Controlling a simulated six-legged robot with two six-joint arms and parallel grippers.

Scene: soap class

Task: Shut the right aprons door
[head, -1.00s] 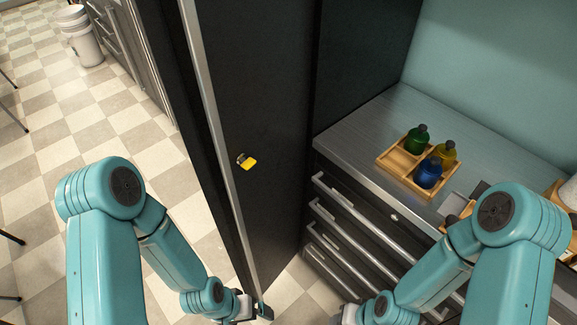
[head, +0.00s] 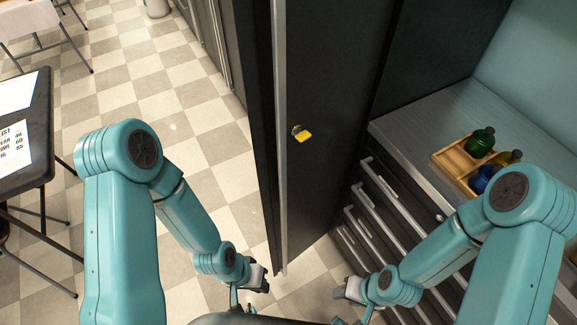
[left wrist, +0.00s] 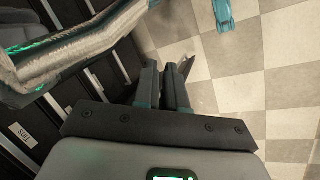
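A tall dark door panel (head: 335,75) with a pale metal edge stands in the middle of the head view. No aprons label is readable. My left gripper (head: 243,303) is low, left of the panel's lower edge, apart from it. Its fingers (left wrist: 165,85) show a narrow gap with nothing between them in the left wrist view. My right gripper (head: 351,316) is low, right of the panel, in front of the drawers, with its fingertips apart and empty.
A steel counter (head: 425,125) over handled drawers (head: 375,215) stands at right, with a wooden tray (head: 452,161) of bottles. A dark table (head: 42,165) with papers stands at left. Open checkered floor (head: 160,85) lies between table and panel.

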